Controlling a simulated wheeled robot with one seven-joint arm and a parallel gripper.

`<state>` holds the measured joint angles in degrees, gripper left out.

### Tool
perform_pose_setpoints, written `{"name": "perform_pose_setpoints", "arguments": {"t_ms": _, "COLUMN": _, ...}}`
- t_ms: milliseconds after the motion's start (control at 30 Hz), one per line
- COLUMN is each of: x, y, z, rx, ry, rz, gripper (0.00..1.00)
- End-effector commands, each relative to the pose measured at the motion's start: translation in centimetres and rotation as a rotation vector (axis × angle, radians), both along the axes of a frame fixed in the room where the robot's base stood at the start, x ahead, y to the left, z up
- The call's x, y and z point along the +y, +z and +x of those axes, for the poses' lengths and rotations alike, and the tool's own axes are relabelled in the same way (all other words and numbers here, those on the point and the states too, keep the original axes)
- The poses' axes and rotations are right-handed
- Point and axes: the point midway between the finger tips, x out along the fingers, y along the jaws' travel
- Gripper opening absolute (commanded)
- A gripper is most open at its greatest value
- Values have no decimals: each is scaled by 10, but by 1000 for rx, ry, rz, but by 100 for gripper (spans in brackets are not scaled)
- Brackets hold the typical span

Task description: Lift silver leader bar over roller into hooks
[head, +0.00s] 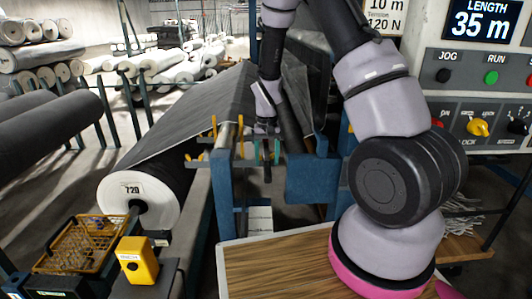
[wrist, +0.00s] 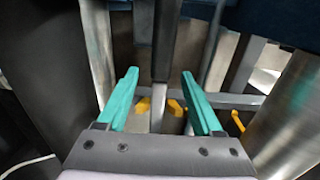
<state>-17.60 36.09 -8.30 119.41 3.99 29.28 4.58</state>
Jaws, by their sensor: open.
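My gripper (head: 266,150) is at the middle of the head view, among the blue frame posts. Its two teal fingers are spread, and the wrist view shows the gap between the fingertips (wrist: 160,76) with no object clamped in it. A thin silver bar (wrist: 240,100) crosses beyond the fingers in the wrist view; I take it for the leader bar, but cannot tell how far off it is. Yellow hooks (wrist: 175,108) show below it, and more yellow hooks (head: 214,126) stand left of my gripper in the head view. A shiny metal roller (head: 224,138) runs beside these hooks.
Blue posts (head: 222,200) and a blue plate (head: 311,180) stand close to my gripper. A wooden table (head: 275,265) is in front. A control panel (head: 485,90) stands at right.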

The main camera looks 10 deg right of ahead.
Motion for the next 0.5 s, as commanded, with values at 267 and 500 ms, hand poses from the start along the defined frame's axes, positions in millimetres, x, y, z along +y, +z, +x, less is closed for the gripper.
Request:
{"name": "perform_pose_setpoints", "arguments": {"t_ms": 267, "x": 0, "y": -6, "z": 0, "rx": -2, "ry": 0, "rz": 1, "gripper": 68}}
{"name": "perform_pose_setpoints", "arguments": {"t_ms": 500, "x": 0, "y": -6, "z": 0, "rx": -1, "ry": 0, "rz": 1, "gripper": 0}}
